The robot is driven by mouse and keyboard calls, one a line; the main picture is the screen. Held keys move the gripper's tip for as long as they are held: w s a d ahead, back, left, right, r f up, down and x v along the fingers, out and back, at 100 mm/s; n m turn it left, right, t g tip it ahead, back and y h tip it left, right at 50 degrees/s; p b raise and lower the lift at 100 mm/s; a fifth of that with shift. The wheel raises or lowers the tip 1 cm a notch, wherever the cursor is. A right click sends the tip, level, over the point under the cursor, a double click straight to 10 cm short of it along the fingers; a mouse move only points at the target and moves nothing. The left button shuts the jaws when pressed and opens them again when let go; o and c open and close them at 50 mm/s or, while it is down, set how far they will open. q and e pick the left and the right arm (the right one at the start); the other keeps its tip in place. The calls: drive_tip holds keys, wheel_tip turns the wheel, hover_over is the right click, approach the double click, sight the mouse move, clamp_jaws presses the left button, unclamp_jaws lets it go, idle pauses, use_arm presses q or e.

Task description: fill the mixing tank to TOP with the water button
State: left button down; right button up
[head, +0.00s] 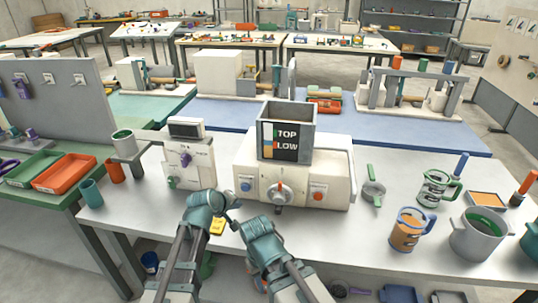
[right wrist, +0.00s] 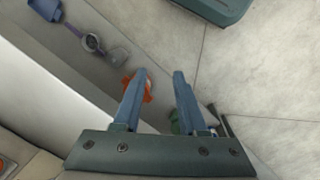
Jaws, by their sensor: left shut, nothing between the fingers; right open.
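The mixing tank (head: 300,116) is an open grey box on top of a cream machine on the table. Its dark front panel reads TOP above LOW, with a narrow coloured strip at the left; I cannot read the water level. On the machine's front are a blue button (head: 245,185) at left, a red-marked dial (head: 280,191) in the middle and an orange-red button (head: 318,193) at right. My left gripper (head: 236,203) is shut and empty, in front of and below the blue button, apart from it. My right gripper (right wrist: 158,73) is open and empty, low near the table's front edge.
A cream unit with a purple knob (head: 185,159) stands left of the machine. A green-handled strainer (head: 373,187), mugs and a grey pot (head: 473,238) stand at right. Orange (head: 64,173) and green trays lie on the left table. In the right wrist view, several items lie below.

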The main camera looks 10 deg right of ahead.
clamp_jaws()
idle(1.4)
